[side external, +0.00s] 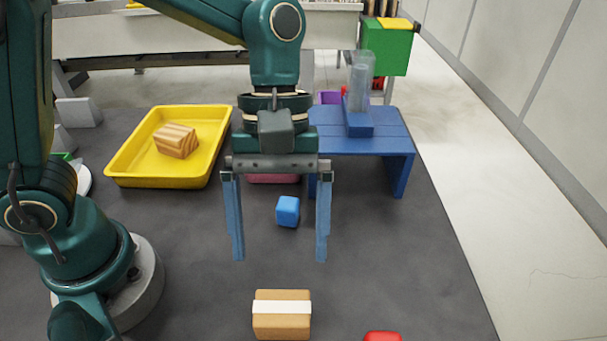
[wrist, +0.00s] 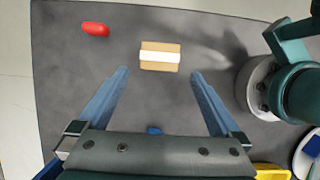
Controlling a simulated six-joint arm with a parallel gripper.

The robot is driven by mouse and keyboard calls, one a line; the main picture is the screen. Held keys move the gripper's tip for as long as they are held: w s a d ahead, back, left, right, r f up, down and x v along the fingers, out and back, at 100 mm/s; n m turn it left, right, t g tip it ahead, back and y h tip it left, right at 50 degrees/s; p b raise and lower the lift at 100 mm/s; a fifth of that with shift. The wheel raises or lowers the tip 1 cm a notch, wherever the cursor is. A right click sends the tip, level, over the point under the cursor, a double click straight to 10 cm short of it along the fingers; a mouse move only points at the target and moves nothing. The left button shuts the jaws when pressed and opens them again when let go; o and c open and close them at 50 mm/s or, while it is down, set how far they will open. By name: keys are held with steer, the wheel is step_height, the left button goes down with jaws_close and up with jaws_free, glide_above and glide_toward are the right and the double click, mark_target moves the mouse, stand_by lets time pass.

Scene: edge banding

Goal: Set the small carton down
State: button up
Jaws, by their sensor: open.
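The small carton (side external: 282,315) is tan with a white band across it. It rests on the dark grey mat near the front edge of the side view. It also shows in the wrist view (wrist: 160,56), ahead of and between the fingers. My gripper (side external: 279,258) is open and empty, its two blue fingers spread wide and pointing down. It is above the mat, behind the carton in the side view, and apart from it. Nothing is held between the fingers.
A blue cube (side external: 288,211) sits behind the fingers. A yellow tray (side external: 118,172) holds a wooden block (side external: 176,141). A blue stand (side external: 390,145) carries a clear cylinder (side external: 361,75). A red object (side external: 382,337) lies right of the carton. The mat (side external: 420,270) is clear at right.

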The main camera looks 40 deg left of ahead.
steer(key=s+a+r+m+t+y, duration=0.2)
steer(key=a+m+t, duration=0.6)
steer(key=a, duration=0.6)
step_height(320, 180, up, 2)
steer(key=shift+r+m+t+y, duration=0.2)
steer(key=shift+m+t+y, duration=0.2)
steer(key=shift+m+y, duration=0.15)
